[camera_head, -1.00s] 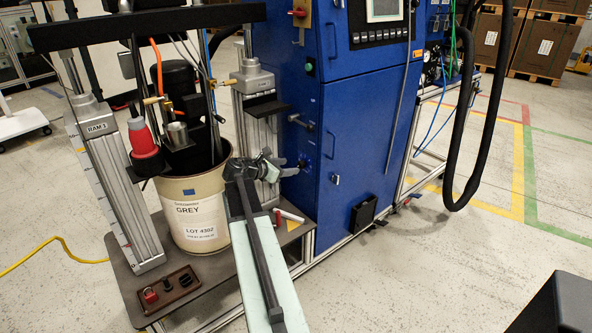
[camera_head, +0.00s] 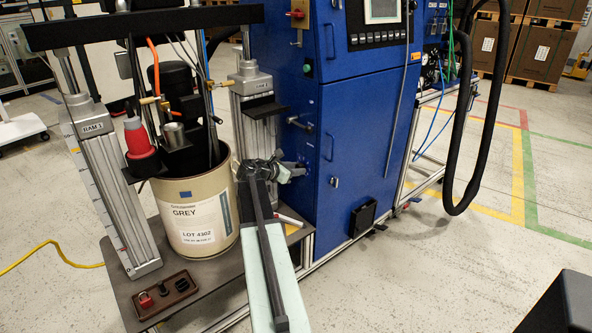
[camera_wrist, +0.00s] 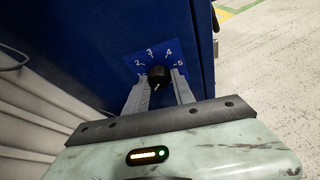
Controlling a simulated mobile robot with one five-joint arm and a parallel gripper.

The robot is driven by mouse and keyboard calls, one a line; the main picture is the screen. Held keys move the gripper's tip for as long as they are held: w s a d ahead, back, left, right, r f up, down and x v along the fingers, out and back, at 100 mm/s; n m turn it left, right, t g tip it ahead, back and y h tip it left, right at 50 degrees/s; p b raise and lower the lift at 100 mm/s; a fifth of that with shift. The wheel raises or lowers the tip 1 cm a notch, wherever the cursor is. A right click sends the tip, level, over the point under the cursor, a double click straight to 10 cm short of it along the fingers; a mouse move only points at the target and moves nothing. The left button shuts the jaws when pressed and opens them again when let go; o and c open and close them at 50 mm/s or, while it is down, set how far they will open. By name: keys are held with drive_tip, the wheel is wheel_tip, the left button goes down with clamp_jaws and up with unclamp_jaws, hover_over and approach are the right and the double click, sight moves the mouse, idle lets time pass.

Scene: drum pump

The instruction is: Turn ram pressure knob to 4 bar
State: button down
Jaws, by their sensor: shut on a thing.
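The ram pressure knob (camera_wrist: 158,74) is small, round and black, on a blue dial plate (camera_wrist: 150,58) on the cabinet side. The numbers 2, 3, 4 and 5 show around its top; the 1 is partly hidden at the left finger. A short pale mark on the knob's face points down and slightly left, away from the numbers. My gripper (camera_wrist: 160,82) has one grey finger on each side of the knob and is shut on it. In the head view my gripper (camera_head: 285,171) is at the cabinet's left side, and it hides the knob there.
The blue cabinet (camera_head: 350,140) stands right of my gripper. A drum labelled GREY (camera_head: 195,215) stands close on the left between the ram columns (camera_head: 262,130).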

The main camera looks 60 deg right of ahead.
drive_tip(key=shift+w+f+m+g+h+b, duration=0.2)
drive_tip(key=shift+m+h+b, duration=1.25)
drive_tip(key=shift+m+b, duration=2.45)
drive_tip(key=shift+s+f+m+g+h+b, duration=0.2)
drive_tip(key=shift+m+h+b, duration=1.75)
drive_tip(key=shift+m, duration=3.35)
drive_tip(key=shift+w+f+m+g+h+b, duration=0.2)
drive_tip(key=shift+m+h+b, duration=0.7)
drive_tip(key=shift+m+b, duration=3.3)
drive_tip(key=shift+s+m+g+p, duration=0.15)
drive_tip(key=shift+m+g+p, duration=0.25)
drive_tip(key=shift+m, duration=0.3)
drive_tip(key=c, duration=1.1)
unclamp_jaws()
